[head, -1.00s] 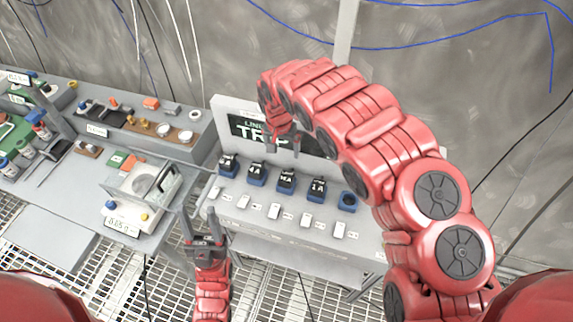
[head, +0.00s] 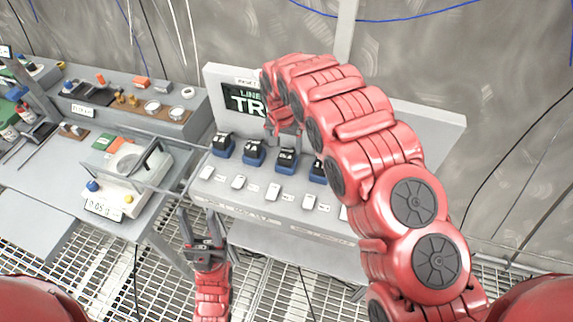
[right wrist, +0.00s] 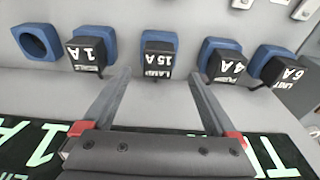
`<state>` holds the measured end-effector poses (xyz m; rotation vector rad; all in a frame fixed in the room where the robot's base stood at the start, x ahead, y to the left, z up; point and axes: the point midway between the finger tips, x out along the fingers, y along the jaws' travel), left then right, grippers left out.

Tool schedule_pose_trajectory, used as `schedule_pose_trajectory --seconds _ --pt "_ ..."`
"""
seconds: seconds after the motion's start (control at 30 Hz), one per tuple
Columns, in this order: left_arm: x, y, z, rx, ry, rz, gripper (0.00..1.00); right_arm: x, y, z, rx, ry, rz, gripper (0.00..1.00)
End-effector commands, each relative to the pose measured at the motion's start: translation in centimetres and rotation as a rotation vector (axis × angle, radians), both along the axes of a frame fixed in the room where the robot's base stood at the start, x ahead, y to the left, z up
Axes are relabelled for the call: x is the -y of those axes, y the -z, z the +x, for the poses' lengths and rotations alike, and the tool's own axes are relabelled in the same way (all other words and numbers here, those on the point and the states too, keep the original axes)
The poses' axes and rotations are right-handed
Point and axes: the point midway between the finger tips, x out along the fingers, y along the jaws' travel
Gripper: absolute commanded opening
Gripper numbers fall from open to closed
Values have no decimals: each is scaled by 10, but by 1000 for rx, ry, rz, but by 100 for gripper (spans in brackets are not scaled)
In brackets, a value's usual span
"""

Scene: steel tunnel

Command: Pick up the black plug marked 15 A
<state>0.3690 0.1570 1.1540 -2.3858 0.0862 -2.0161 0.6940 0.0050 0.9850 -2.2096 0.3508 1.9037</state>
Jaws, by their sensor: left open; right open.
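The black plug marked 15 A (right wrist: 158,65) sits in a blue socket, third from the left in the head view (head: 286,155). In the right wrist view it lies just beyond and between my right fingertips (right wrist: 160,76), with its label upside down. My right gripper (head: 286,141) is open and empty above the row of plugs; I cannot tell if a finger touches. My left gripper (head: 197,222) is open and empty, low in front of the panel.
Black plugs marked 1 A (right wrist: 87,52), 4 A (right wrist: 226,66) and 6 A (right wrist: 283,75) sit in neighbouring blue sockets. An empty blue socket (right wrist: 38,42) ends the row. White switches (head: 238,182) line the panel below. A bench (head: 60,180) with instruments stands at left.

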Motion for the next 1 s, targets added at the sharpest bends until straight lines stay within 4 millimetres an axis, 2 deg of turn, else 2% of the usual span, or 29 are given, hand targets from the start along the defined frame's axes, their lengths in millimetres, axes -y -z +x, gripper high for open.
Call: schedule_pose_trajectory --seconds 0.27,0.5,0.8,0.87,1.0 --pt "0 -15 0 0 0 0 50 3 16 3 0 0 0 92" --pt "0 -28 0 0 0 0 50 5 44 5 -1 0 0 92" --pt "0 -28 0 0 0 0 50 5 50 7 2 0 -1 92" --pt "0 -28 0 0 0 0 50 5 50 7 2 0 -1 84" --pt "0 -28 0 0 0 0 50 5 50 6 2 0 -1 58"
